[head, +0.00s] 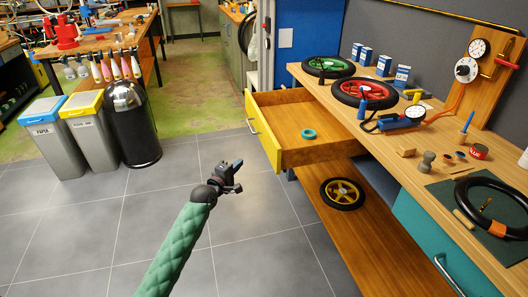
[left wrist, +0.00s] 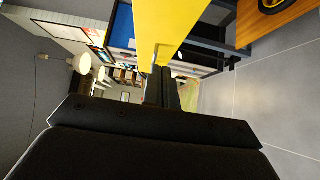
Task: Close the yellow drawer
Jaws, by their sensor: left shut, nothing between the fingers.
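The yellow drawer (head: 264,133) stands pulled out from the left end of the wooden workbench, with its yellow front facing left. A teal ring (head: 308,134) lies inside it on the wooden bottom. In the left wrist view the yellow front (left wrist: 158,28) shows at the top, just past my fingers. My left gripper (head: 236,169) is shut and empty, left of and below the drawer front in the head view. Its fingers show in the left wrist view (left wrist: 160,78). Whether they touch the front I cannot tell. My right gripper is not in view.
The workbench (head: 420,150) carries wheels, boxes and a gauge. A yellow-rimmed wheel (head: 342,193) lies on the lower shelf (head: 325,230). A teal drawer (head: 435,235) is at the right. Bins (head: 92,138) stand at the left. The grey tiled floor (head: 85,230) is clear.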

